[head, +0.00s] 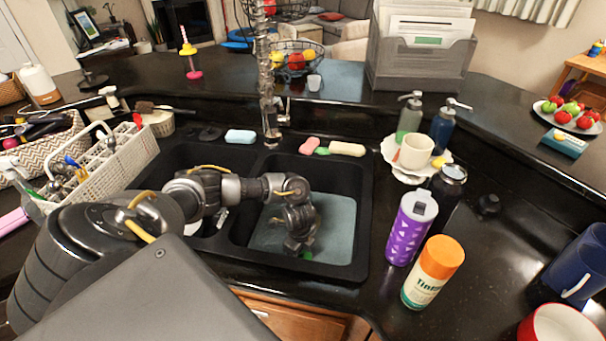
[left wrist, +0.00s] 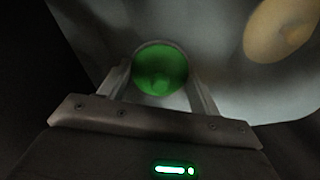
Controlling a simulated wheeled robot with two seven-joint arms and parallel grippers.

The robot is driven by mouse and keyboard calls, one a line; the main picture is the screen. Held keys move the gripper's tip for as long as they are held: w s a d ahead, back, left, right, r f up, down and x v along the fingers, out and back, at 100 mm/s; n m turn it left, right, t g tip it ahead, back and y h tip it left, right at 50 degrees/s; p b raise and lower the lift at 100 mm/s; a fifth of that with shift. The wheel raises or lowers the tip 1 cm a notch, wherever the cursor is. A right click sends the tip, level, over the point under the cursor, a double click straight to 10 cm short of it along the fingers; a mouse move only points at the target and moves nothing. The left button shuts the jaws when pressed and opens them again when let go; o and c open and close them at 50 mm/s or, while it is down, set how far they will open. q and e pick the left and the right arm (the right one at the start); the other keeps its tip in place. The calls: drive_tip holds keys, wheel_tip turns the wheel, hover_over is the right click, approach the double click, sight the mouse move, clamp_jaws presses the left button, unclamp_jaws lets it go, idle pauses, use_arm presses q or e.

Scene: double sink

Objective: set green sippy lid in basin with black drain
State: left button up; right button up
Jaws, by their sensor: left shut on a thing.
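A green lid (left wrist: 160,68) sits between the two fingers of my left gripper in the left wrist view, and the gripper is shut on it. In the head view my left gripper (head: 300,250) points down inside the right basin (head: 341,220) of the black double sink, near its front wall. A bit of the green lid (head: 307,256) shows just below the fingers. The left basin (head: 160,172) is partly hidden behind my arm. No drain can be made out clearly in the head view. My right gripper is not in view.
A tan round thing (left wrist: 280,28) lies on the pale floor beyond the lid; I cannot tell what it is. A purple tumbler (head: 411,228) and an orange-capped canister (head: 433,272) stand right of the sink. A white dish rack (head: 112,165) stands left. The faucet (head: 266,85) rises behind.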

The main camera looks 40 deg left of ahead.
use_arm(q)
wheel_tip(320, 180, down, 4)
drive_tip(key=shift+r, duration=0.25)
drive_tip(key=shift+f, duration=0.2)
drive_tip(key=o, duration=1)
drive_tip(key=shift+o, duration=0.2)
